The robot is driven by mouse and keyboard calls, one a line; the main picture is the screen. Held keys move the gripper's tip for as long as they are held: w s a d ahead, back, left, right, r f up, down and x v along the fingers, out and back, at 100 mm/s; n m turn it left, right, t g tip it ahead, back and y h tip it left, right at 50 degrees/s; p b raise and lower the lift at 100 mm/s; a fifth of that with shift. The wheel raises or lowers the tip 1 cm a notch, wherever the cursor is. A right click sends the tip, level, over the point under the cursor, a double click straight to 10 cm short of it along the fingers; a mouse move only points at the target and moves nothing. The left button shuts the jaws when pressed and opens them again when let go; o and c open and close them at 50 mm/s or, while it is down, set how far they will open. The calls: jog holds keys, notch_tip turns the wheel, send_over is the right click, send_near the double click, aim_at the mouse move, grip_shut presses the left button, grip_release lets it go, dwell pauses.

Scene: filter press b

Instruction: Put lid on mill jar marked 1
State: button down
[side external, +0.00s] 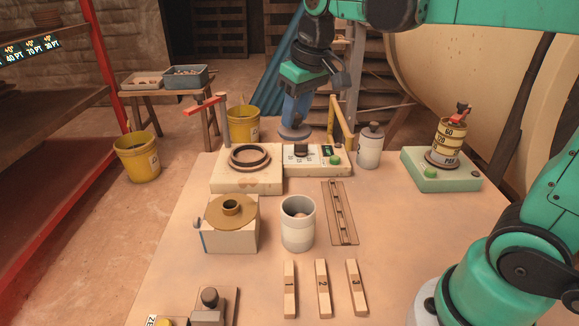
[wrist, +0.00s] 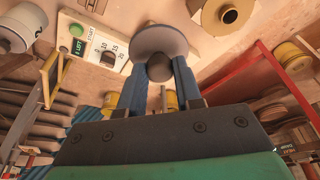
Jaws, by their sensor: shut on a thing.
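My gripper (side external: 295,122) points down with blue fingers, shut on the knob of a grey round lid (side external: 294,133). An open pale jar (side external: 298,232) stands upright at the middle of the table, with something pale inside. It stands behind a wooden block marked 1 (side external: 290,290); I can read no mark on the jar itself. A lidded jar (side external: 369,151) stands farther back right.
A ring on a pale base (side external: 247,182) and a control panel (side external: 318,158) stand behind the open jar. An ochre flanged piece on a block (side external: 228,240) is to its left, a slotted rail (side external: 340,212) to its right.

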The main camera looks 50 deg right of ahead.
jog(key=shift+s+a+f, duration=0.8)
jog(key=shift+s+f, duration=0.1)
jog(key=shift+f, duration=0.7)
jog(key=shift+s+a+f, duration=0.75)
jog(key=shift+s+f, duration=0.15)
jog(key=shift+f, duration=0.7)
jog(key=shift+s+a+f, duration=0.8)
jog(key=shift+s+f, duration=0.1)
jog(key=shift+f, duration=0.7)
jog(key=shift+f, duration=0.2)
jog(key=shift+c, duration=0.2)
grip_release()
jog(key=shift+r, duration=0.15)
notch_tip(320, 180, up, 7)
